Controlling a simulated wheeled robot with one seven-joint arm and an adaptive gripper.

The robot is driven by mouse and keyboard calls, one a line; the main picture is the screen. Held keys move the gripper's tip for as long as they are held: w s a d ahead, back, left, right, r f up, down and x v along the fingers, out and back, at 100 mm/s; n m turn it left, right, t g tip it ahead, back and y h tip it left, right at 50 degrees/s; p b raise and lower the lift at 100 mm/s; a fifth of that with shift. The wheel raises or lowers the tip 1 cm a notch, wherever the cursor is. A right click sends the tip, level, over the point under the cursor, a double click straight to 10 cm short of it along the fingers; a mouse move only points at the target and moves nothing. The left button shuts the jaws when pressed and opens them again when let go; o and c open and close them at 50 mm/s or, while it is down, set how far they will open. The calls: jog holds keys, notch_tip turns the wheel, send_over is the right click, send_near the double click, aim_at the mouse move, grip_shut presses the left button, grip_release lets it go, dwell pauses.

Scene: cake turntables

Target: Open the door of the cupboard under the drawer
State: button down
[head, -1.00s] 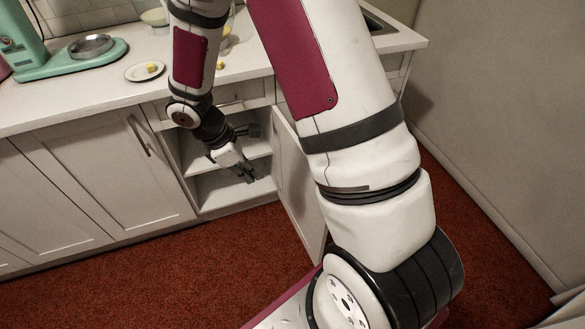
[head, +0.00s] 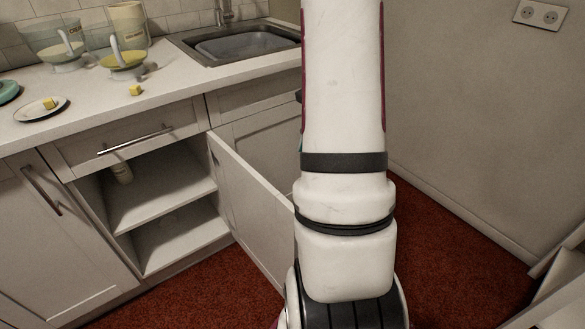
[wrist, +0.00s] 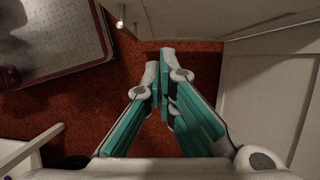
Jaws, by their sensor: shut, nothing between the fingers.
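The cupboard door (head: 250,208) under the drawer (head: 128,138) is swung wide open, hinged on the right side of the opening.
The counter holds a plate (head: 42,109) with a yellow cube, bowls (head: 124,62) and a sink (head: 235,45). A wall (head: 470,120) stands on the right. Red floor (head: 190,295) is free in front of the cupboard.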

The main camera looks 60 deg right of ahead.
jog(key=w+a+f+b, duration=0.2)
jog(key=a+f+b, duration=0.1)
jog(key=a+f, duration=0.4)
jog(key=shift+b+x, duration=0.3)
jog(key=shift+x, duration=0.5)
jog(key=shift+s, duration=0.15)
